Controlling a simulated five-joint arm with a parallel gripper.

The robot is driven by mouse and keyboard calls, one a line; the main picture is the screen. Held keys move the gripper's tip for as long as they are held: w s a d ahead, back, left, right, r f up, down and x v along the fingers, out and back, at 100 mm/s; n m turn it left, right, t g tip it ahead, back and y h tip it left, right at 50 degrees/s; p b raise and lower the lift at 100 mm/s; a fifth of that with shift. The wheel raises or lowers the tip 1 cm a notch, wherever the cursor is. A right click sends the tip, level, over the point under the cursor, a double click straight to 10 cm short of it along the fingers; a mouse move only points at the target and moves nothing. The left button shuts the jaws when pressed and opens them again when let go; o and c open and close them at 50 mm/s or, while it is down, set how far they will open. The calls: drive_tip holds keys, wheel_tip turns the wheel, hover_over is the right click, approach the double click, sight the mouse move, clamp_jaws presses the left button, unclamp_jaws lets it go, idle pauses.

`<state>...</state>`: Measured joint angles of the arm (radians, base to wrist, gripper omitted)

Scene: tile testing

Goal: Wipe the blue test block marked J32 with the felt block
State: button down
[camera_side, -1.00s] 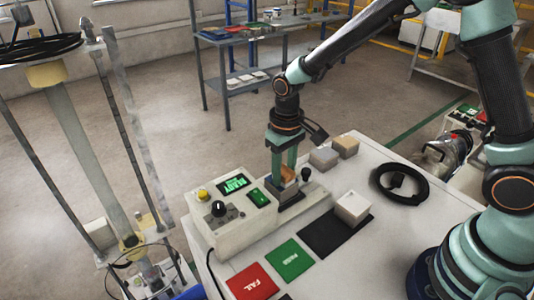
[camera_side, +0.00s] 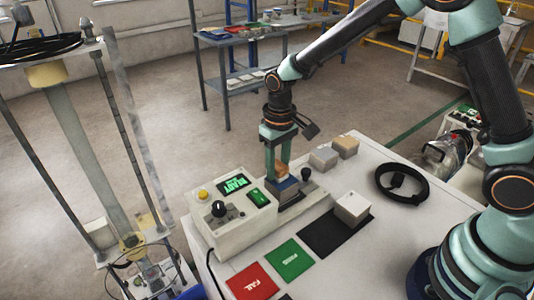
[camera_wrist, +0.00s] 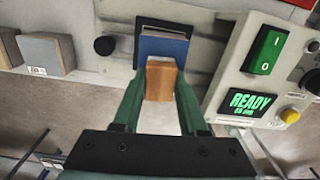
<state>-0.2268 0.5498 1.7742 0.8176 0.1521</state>
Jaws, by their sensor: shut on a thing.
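The blue test block (camera_side: 287,186) sits in the dark holder beside the tester in the side view. In the wrist view its blue face (camera_wrist: 163,46) shows just beyond my fingers; no J32 marking is readable. My gripper (camera_side: 279,169) is shut on an orange-brown block, taken as the felt block (camera_side: 281,168). In the wrist view the felt block (camera_wrist: 160,78) is between the fingertips (camera_wrist: 160,88), overlapping the blue block's near edge. Whether they touch is unclear, and its felt face is hidden.
The tester (camera_side: 231,222) with a green READY screen stands left of the holder. A grey block (camera_side: 323,158) and a tan block (camera_side: 346,147) stand behind right. A white block (camera_side: 352,208) rests on a black mat (camera_side: 322,238). Green (camera_side: 289,259) and red (camera_side: 252,281) pads lie in front.

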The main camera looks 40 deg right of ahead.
sight(286, 183)
drive_tip(key=shift+s, duration=1.6)
drive_tip(key=w, duration=0.3)
drive_tip(key=shift+w, duration=0.15)
drive_tip(key=shift+r, duration=4.1)
